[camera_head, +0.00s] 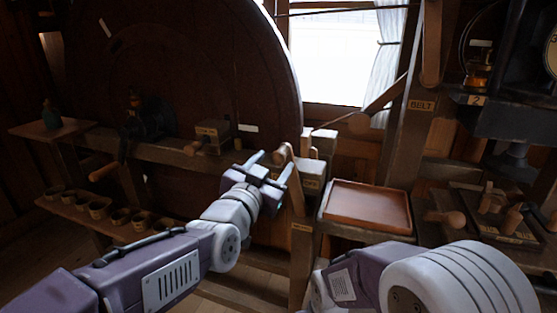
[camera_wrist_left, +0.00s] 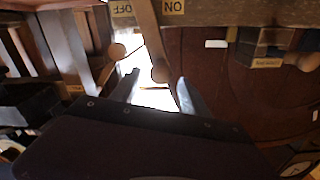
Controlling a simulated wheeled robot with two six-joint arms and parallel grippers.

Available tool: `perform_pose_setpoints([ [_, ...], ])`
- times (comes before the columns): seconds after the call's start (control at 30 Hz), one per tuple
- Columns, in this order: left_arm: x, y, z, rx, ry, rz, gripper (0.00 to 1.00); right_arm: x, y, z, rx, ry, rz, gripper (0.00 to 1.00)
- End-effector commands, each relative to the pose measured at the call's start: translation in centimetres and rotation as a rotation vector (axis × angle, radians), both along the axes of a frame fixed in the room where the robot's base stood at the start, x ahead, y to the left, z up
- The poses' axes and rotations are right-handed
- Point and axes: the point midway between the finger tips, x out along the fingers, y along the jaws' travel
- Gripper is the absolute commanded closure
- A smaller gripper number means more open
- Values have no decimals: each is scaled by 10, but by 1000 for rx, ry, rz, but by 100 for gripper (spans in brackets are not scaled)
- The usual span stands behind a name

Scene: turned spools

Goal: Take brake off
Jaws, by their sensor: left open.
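A wooden lever (camera_head: 294,186) with a rounded knob stands by a plate in the middle of the head view; I take it for the brake lever. In the left wrist view the lever (camera_wrist_left: 147,30) runs between labels reading OFF and ON, and its knob end is between my fingertips in the picture. My left gripper (camera_head: 270,164) is open at the lever, its fingers (camera_wrist_left: 160,92) spread on either side of the knob. I cannot tell whether they touch it. My right arm shows at the lower right, but its gripper is out of view.
A large dark wheel (camera_head: 180,60) fills the back left. A brown tray (camera_head: 368,206) sits right of the lever. A post marked BELT (camera_head: 410,130) and a board with wooden handles (camera_head: 490,215) stand further right. Small pots (camera_head: 98,210) line a low left shelf.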

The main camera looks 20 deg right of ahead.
Motion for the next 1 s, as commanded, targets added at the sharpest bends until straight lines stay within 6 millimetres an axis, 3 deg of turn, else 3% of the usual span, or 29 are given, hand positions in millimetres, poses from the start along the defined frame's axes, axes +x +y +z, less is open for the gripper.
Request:
perform_pose_setpoints([
  [0.2,31,-20,-1,1,2,1,47,0,0,1,0,0,0,48],
  [0.53,37,-25,0,0,1,1,47,0,0,1,0,0,0,48],
  [0.57,37,-25,0,0,1,1,49,0,0,1,0,0,0,48],
  [0.73,37,-24,0,1,1,0,97,0,0,1,0,0,0,48],
  [1.0,37,-24,-1,1,1,0,100,0,0,1,0,0,0,48],
])
